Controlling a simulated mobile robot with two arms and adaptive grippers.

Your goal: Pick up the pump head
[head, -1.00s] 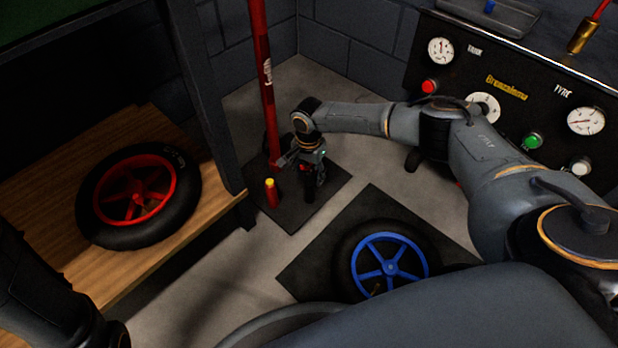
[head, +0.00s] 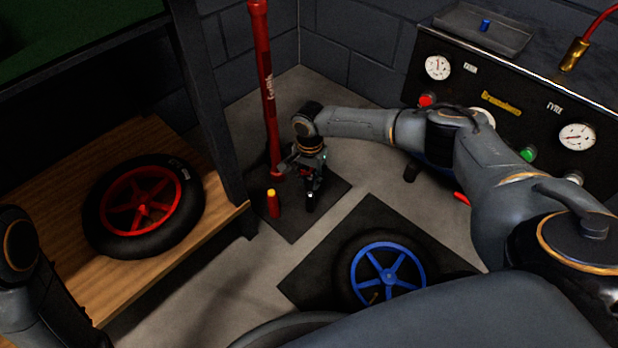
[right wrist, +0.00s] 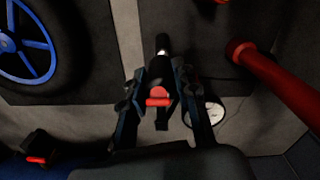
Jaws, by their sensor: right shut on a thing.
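The pump head, a small black piece with a red lever (right wrist: 158,101), sits between the fingers of my right gripper (right wrist: 160,98) in the right wrist view. The gripper is shut on it. In the head view my right gripper (head: 311,190) points down over a dark mat (head: 293,232), just right of the tall red floor pump (head: 266,95). The gripper largely hides the pump head there. The red pump barrel (right wrist: 275,80) and a round white gauge (right wrist: 204,112) show right of the fingers in the wrist view. Only my left arm shows at the left edge; its gripper is out of view.
A red canister with a yellow top (head: 273,205) stands close left of the gripper. A blue-rimmed wheel (head: 388,265) lies on a second mat (head: 310,282). A red-rimmed wheel (head: 142,207) lies on a wooden shelf (head: 80,160). A gauge panel (head: 495,100) stands at right.

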